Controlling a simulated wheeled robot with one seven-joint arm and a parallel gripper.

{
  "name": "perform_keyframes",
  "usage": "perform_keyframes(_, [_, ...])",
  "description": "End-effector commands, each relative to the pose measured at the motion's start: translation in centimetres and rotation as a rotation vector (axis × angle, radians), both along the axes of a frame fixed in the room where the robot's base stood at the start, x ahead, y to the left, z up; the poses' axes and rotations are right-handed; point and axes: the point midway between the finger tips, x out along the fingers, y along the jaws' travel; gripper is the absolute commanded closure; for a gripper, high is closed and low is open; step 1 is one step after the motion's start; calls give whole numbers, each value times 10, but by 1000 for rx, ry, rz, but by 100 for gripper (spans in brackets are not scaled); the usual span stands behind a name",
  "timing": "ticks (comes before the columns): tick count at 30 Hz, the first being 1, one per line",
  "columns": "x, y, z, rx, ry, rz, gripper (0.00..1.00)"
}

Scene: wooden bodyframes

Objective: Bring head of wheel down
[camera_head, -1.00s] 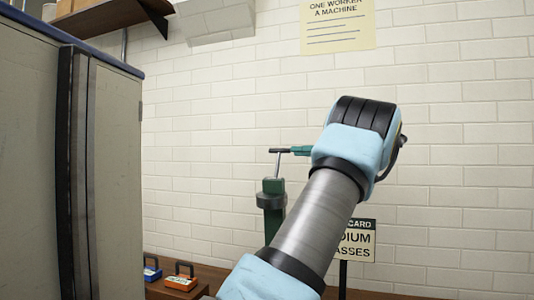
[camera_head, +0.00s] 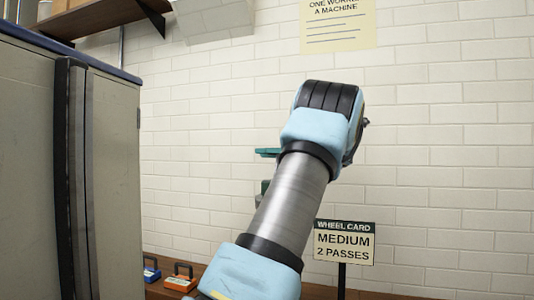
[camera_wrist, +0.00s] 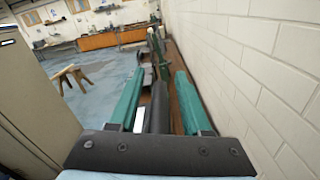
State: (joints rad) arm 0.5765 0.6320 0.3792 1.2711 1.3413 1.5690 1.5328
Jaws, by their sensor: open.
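My gripper (camera_wrist: 160,74) is open, with its two long green fingers spread apart in the wrist view. A dark bar (camera_wrist: 158,108) shows between the fingers; I cannot tell whether either finger touches it. Beyond the fingertips is a dark and green upright shape (camera_wrist: 157,50), perhaps part of the wheel machine. In the head view only a green fingertip (camera_head: 266,152) shows left of my arm. A small green piece of the wheel machine (camera_head: 265,187) shows below it. The T-handle and most of the head are hidden behind my arm.
A sign (camera_head: 344,242) reads "WHEEL CARD MEDIUM 2 PASSES". A grey cabinet (camera_head: 110,170) stands close on the left. Orange (camera_head: 181,281) and blue (camera_head: 151,271) boxes sit on the bench. A white brick wall (camera_head: 440,150) is behind; a wooden trestle (camera_wrist: 68,76) stands farther off.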

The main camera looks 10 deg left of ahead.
Motion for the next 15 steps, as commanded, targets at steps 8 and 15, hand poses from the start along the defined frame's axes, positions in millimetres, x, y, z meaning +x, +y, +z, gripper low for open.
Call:
perform_keyframes(8, [0, 0, 0, 0, 0, 0, 62])
perform_keyframes(15, [0, 0, 0, 0, 0, 0, 89])
